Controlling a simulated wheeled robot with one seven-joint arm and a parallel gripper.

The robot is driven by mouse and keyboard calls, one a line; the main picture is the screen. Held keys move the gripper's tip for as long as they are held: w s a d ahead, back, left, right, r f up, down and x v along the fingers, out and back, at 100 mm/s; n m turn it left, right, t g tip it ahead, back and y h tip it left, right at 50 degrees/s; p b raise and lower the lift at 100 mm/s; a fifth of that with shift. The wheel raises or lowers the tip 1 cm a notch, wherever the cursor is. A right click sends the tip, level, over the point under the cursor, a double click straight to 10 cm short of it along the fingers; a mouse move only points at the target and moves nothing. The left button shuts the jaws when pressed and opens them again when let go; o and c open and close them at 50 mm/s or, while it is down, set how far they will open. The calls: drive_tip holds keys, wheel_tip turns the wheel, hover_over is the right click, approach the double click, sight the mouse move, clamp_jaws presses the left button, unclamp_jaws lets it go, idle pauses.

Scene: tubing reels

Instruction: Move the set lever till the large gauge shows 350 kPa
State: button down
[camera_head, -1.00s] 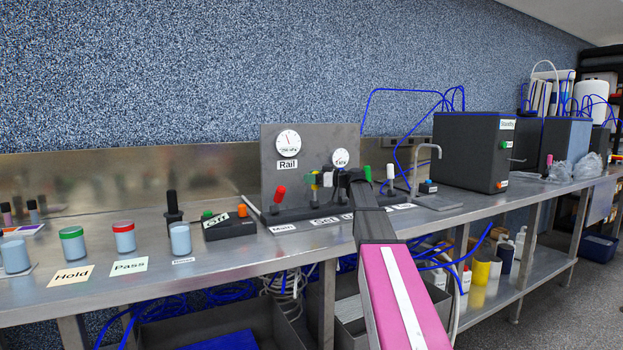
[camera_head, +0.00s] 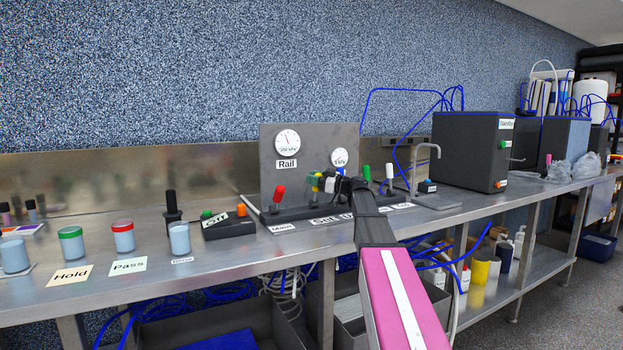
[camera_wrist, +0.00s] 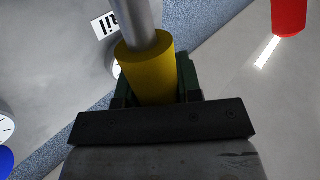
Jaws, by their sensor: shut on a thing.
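The large gauge (camera_head: 287,141) is a round white dial on the grey upright panel above the "Rail" label. Its thin needle points up and slightly left; the small kPa figure is too blurred to read surely. The "Set" label (camera_head: 322,220) lies at the panel's foot. My gripper (camera_head: 318,182) reaches in above it. In the wrist view my gripper (camera_wrist: 152,90) is shut on the yellow grip of the set lever (camera_wrist: 148,68), with a metal rod running out of the grip. The lever's foot is hidden in the head view.
A red-knobbed lever (camera_head: 278,194) stands left, above "Main"; it also shows in the wrist view (camera_wrist: 289,15). A smaller gauge (camera_head: 339,157) sits right on the panel. Green-knobbed (camera_head: 366,173) and white-knobbed (camera_head: 389,172) levers stand close right of my gripper.

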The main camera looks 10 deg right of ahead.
drive_tip(key=shift+s+f, duration=0.1)
drive_tip(key=shift+s, duration=0.15)
drive_tip(key=c, duration=0.8)
unclamp_jaws()
drive_tip(key=shift+d, duration=0.1)
drive_tip(key=v, duration=1)
drive_tip(key=shift+s+d+f, duration=0.15)
drive_tip(key=shift+d+f, duration=0.05)
drive_tip(key=shift+d, duration=0.1)
idle(0.6)
